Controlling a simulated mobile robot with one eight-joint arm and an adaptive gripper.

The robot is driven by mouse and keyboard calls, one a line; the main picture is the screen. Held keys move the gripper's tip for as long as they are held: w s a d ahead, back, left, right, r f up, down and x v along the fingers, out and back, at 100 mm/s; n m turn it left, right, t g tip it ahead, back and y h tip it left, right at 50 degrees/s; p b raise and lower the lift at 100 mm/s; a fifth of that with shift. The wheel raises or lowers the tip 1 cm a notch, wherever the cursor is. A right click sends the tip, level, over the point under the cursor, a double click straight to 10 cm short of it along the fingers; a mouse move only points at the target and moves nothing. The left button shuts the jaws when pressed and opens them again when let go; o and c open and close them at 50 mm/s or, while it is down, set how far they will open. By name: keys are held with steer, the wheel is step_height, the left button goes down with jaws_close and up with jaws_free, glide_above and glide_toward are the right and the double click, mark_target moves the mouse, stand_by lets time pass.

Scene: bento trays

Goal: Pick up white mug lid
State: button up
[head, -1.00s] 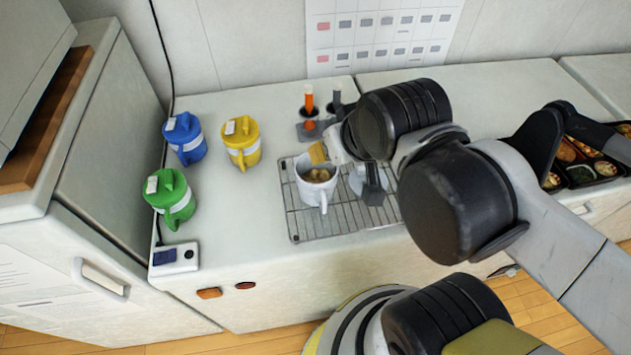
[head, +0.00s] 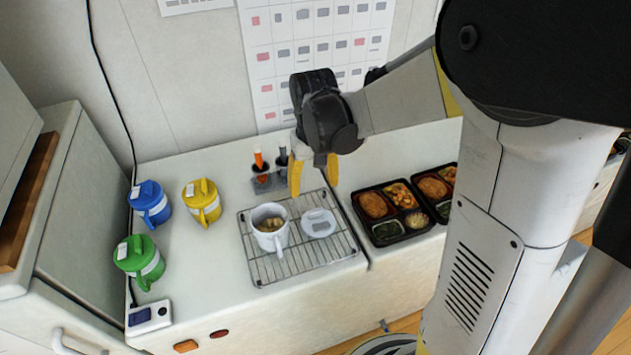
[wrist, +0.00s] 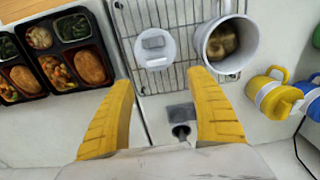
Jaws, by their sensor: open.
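The white mug lid (head: 319,224) is a flat round disc with a small grey raised tab. It lies on the wire rack, right of the open white mug (head: 272,240), which holds brownish contents. In the wrist view the lid (wrist: 155,57) is beyond my fingertips, roughly in line with the gap between them, and the mug (wrist: 237,67) is to its right. My gripper (head: 314,180) hangs above the back of the rack with its yellow fingers pointing down. In the wrist view the fingers (wrist: 160,80) are spread wide with nothing between them.
The wire rack (head: 262,270) lies on the counter. A grey holder (head: 268,183) with an orange-handled tool stands behind it. Bento trays (head: 391,240) are on the right. Blue (head: 150,205), yellow (head: 202,204) and green (head: 140,262) lidded mugs stand on the left.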

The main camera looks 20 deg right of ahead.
mark_target(316, 210)
step_height(316, 210, down, 6)
steer(key=shift+w+r+b, duration=0.1)
steer(key=shift+b, duration=0.75)
steer(key=shift+d+f+b, duration=0.15)
steer(key=shift+f+b, duration=0.4)
steer(key=shift+f, duration=0.85)
steer(key=shift+d+f+b, duration=0.15)
steer(key=shift+f+b, duration=0.35)
steer(key=shift+f, duration=0.85)
steer(key=c, duration=1.2)
